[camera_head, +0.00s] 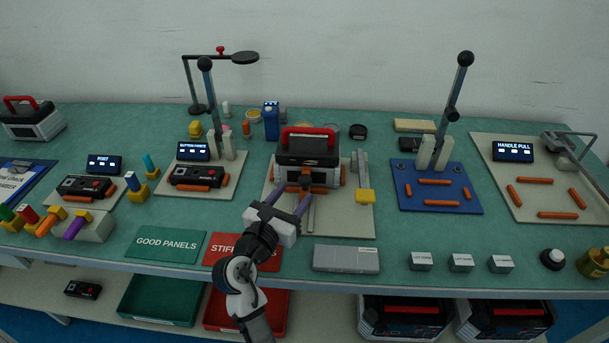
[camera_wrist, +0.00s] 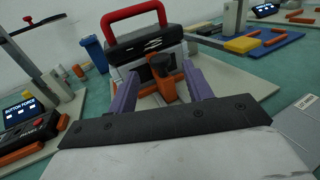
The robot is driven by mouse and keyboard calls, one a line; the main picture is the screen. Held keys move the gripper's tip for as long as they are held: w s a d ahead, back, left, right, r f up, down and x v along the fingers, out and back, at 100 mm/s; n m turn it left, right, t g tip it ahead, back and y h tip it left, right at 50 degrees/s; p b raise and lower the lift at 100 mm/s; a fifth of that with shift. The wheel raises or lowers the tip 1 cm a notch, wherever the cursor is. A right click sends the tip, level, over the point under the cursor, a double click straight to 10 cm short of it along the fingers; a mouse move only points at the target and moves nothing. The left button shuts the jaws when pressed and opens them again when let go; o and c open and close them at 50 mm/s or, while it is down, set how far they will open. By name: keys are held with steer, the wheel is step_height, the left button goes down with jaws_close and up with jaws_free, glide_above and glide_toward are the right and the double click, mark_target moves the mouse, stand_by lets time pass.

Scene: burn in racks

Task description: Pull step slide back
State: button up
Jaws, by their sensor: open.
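The black and white device with a red handle (camera_head: 308,146) stands on a pale board in mid-table; it also fills the top middle of the wrist view (camera_wrist: 140,42). An orange slide piece with a dark knob (camera_wrist: 166,86) sits at its front, above a grey rail (camera_head: 311,215). I take this piece as the step slide, but no label shows. My gripper (camera_head: 291,196) is open. Its purple fingers lie on either side of the orange piece in the wrist view (camera_wrist: 160,80), apparently apart from it. Exact depth and contact cannot be told.
A button-force station (camera_head: 198,176) stands left, a blue lever board (camera_head: 437,200) right. A grey case (camera_head: 346,258) and red panel sign (camera_head: 236,249) lie near the front edge.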

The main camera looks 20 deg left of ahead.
mark_target(302, 183)
steer(key=w, duration=0.4)
steer(key=w+p, duration=0.1)
steer(key=w, duration=0.2)
steer(key=shift+d, duration=0.35)
